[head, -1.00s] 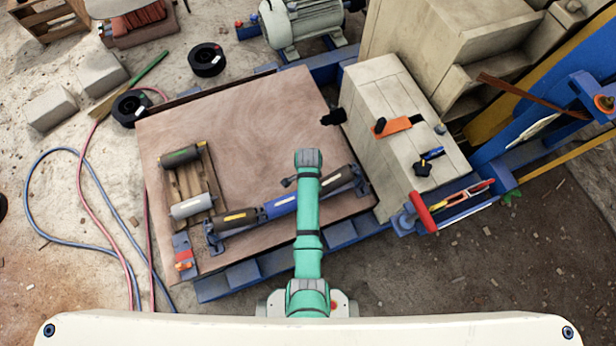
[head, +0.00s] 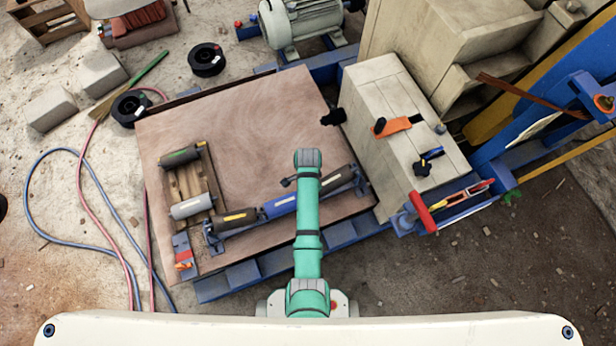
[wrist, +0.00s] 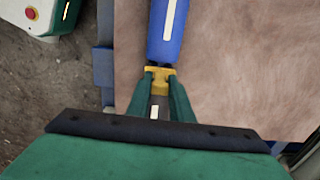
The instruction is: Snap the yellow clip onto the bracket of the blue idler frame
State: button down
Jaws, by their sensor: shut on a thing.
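The blue idler frame (head: 212,240) lies along the front of the wooden board, with a dark roller (head: 236,218) at left, a blue roller (head: 279,206) in the middle and another dark roller (head: 338,182) at right. In the wrist view, my gripper (wrist: 159,79) is shut on the yellow clip (wrist: 158,77). The clip is at the near end of the blue roller (wrist: 167,35), over the gap before a dark roller. The clip hides the bracket there, and I cannot tell whether it is seated. In the head view, my arm hides the gripper and clip.
The wooden board (head: 240,120) is mostly clear behind the frame. A rack with loose rollers (head: 190,207) stands at its left. A pale block (head: 385,140) with an orange tool (head: 397,127) is at right. Hoses (head: 85,165) lie on the ground at left.

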jog(key=shift+f, duration=1.35)
jog(key=shift+r, duration=0.2)
jog(key=shift+r, duration=0.85)
dwell(1.1)
jog(key=shift+s+d, duration=0.1)
jog(key=shift+f, duration=0.7)
dwell(0.4)
jog(key=shift+f, duration=0.35)
jog(key=c, duration=1.5)
grip_release()
